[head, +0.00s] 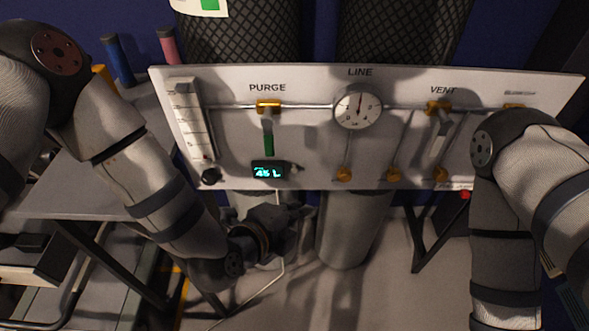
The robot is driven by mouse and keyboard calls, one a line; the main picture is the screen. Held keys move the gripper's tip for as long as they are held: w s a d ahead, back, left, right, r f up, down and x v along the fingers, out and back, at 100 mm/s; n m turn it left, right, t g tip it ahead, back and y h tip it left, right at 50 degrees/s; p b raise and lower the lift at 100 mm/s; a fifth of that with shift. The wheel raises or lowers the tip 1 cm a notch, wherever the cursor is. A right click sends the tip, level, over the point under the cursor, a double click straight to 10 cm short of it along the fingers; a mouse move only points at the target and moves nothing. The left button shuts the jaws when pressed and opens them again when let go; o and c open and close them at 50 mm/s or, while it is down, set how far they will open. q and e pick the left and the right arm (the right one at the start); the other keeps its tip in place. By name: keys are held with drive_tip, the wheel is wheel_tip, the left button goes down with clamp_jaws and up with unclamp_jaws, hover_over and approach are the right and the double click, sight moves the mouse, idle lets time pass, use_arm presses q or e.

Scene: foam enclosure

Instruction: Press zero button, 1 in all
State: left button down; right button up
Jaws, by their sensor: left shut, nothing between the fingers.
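A white panel (222,130) carries a small black meter (268,170) with a lit cyan readout below the PURGE valve. The digits are too small to read surely. A small pale part (294,168) sits at the meter's right edge; I cannot tell whether it is the zero button, and no button label is readable. My left gripper (288,219) is shut and empty, just below the panel's lower edge and the meter, apart from both in the picture. My right arm comes in from the right; its gripper is out of the frame.
The panel also has a flow tube (190,120) with a black knob (210,176), a round gauge (358,108), a green-handled PURGE valve (268,128), and a VENT valve (438,125). A grey cylinder (350,230) stands below. A table (75,180) lies left.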

sight(295, 169)
use_arm(q)
drive_tip(key=w+b, duration=0.1)
drive_tip(key=w, duration=0.5)
drive_tip(key=shift+w+f+b, duration=0.15)
drive_tip(key=shift+w+b, duration=0.25)
use_arm(e)
drive_tip(key=shift+s+f+g, duration=0.5)
drive_tip(key=shift+s+f, duration=0.7)
drive_tip(key=shift+f, duration=0.05)
use_arm(q)
drive_tip(key=shift+w, duration=0.45)
drive_tip(key=shift+w, duration=0.4)
idle(0.3)
drive_tip(key=shift+s, duration=0.1)
use_arm(e)
drive_tip(key=shift+w+r, duration=0.1)
use_arm(q)
drive_tip(key=shift+s+p, duration=0.45)
drive_tip(key=shift+s, duration=0.3)
use_arm(e)
drive_tip(key=shift+w+r, duration=0.35)
